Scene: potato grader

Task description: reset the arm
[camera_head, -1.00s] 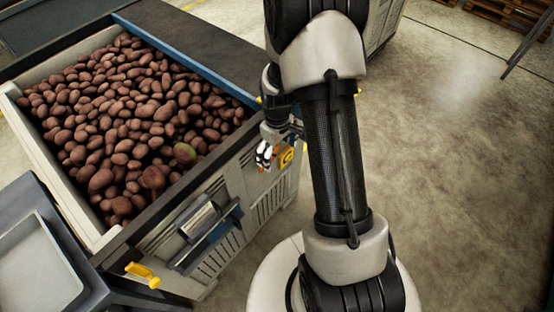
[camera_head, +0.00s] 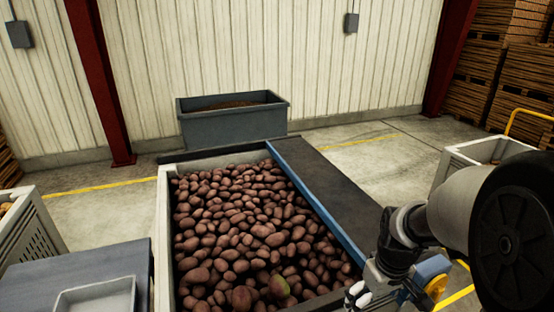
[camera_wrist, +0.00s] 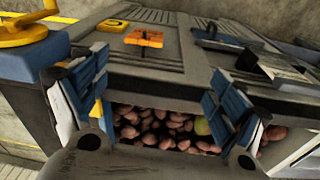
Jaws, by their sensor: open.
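My gripper (camera_head: 360,294) is at the lower right of the head view, by the near right corner of the potato bin (camera_head: 163,225). Its white fingertips show there, partly cut by the frame's lower edge. In the wrist view my gripper (camera_wrist: 158,85) has its two blue-padded fingers wide apart, with nothing held between them. Reddish-brown potatoes (camera_head: 235,225) fill the bin. Some potatoes (camera_wrist: 150,128) also show below and between the fingers in the wrist view, with a greenish one (camera_wrist: 202,125) among them.
A dark belt or board (camera_head: 335,185) with a blue edge runs along the bin's right side. A grey tray (camera_head: 95,298) stands at lower left. A grey tub (camera_head: 235,122) stands by the back wall. Pale crates (camera_head: 462,165) stand at right. Open floor lies between.

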